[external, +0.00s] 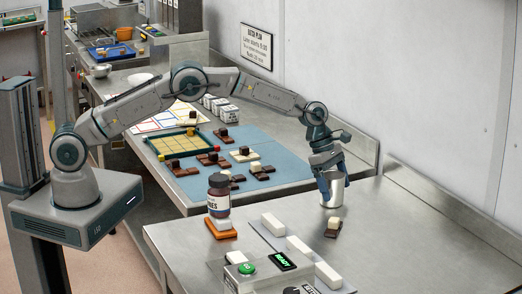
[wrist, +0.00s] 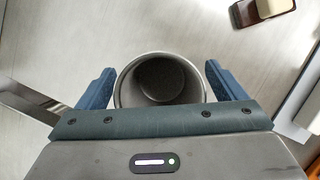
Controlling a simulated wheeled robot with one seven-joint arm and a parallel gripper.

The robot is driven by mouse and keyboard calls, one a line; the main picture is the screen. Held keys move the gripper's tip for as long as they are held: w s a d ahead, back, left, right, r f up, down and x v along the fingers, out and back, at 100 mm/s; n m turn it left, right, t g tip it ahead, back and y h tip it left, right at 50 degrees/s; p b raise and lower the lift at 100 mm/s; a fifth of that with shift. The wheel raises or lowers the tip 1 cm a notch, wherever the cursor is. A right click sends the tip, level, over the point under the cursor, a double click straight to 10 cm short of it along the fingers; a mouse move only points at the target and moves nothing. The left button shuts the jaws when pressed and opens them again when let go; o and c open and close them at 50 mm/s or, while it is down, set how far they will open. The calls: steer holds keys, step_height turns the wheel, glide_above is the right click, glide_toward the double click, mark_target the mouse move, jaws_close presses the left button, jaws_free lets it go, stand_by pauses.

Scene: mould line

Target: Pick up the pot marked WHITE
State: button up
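A silver-grey pot (external: 332,192) stands upright on the near metal table, below my gripper (external: 332,170). In the wrist view the pot (wrist: 160,85) shows from above with an empty-looking dark inside. It lies between the two blue fingers of my gripper (wrist: 160,82). The fingers are spread wide, one on each side of the pot, with narrow gaps beside the rim. No marking on this pot can be read in either view. Several small white pots (external: 222,108) with dark labels stand in a row by the wall on the far table; their labels are too small to read.
A brown-and-cream piece (external: 333,227) lies close in front of the pot. White bars (external: 299,246) lie on a strip to the left. A control box (external: 262,271) is at the front. The table to the right is clear.

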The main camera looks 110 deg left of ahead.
steer(key=c, duration=1)
steer(key=shift+r, duration=0.1)
